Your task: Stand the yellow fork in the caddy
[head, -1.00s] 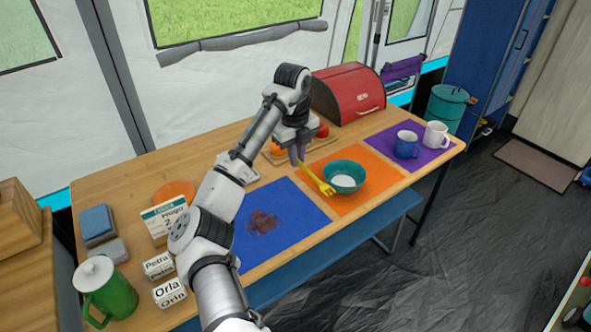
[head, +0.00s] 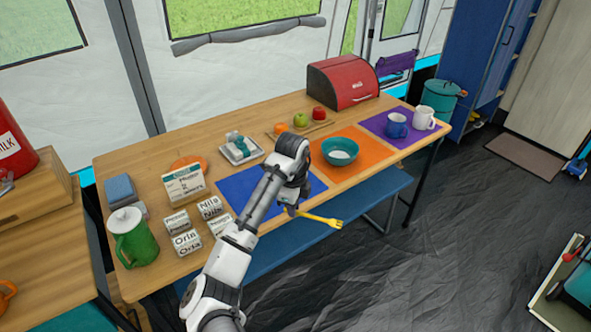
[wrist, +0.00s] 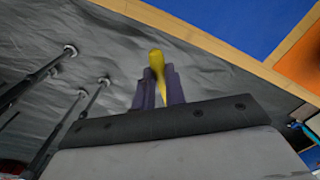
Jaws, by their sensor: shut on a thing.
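My gripper (head: 291,209) is shut on the yellow fork (head: 324,221). The fork points out to the right, roughly level, in front of the table's front edge with the blue bench and dark floor behind it in the picture. In the wrist view the fork (wrist: 157,62) sticks out between the two purple fingers of my gripper (wrist: 158,84), with the floor behind. I cannot make out a caddy for certain in either view.
The teal bowl (head: 340,152) stands on the orange mat (head: 372,160). The blue mat (head: 235,188) is partly behind my arm. Labelled boxes (head: 184,184) and a green jug (head: 133,240) stand at the left. A white tray (head: 257,153) is at the back. A blue bench (head: 350,212) runs along the front.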

